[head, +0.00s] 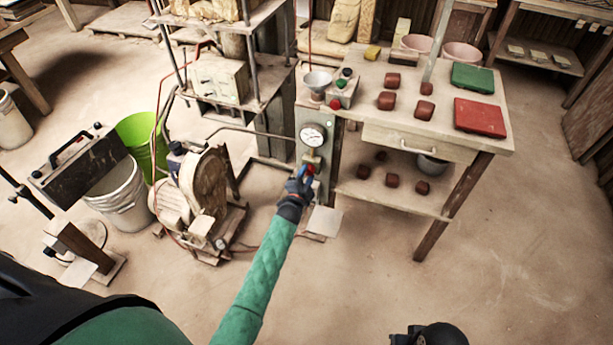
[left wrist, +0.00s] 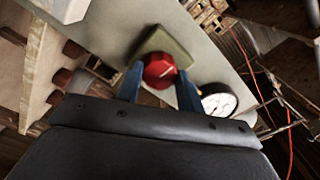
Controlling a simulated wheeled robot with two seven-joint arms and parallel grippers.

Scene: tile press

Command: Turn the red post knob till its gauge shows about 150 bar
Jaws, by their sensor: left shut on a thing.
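The red knob (left wrist: 160,70) sits on a pale plate on the grey post (head: 312,125). It shows as a small red spot in the head view (head: 310,169). The round white gauge (head: 313,135) is on the post above the knob; in the left wrist view the gauge (left wrist: 219,101) is at the right, its reading too small to tell. My left gripper (left wrist: 160,86) has its blue fingers on either side of the knob and is shut on it; it also shows in the head view (head: 304,178). My right gripper cannot be made out; a black part of mine shows at the bottom.
A wooden table (head: 440,142) with red blocks, a green box (head: 473,78) and a red box (head: 480,117) stands right of the post. A motor pump (head: 205,190), white bucket (head: 120,195) and green bucket (head: 137,130) stand left. The floor in front is clear.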

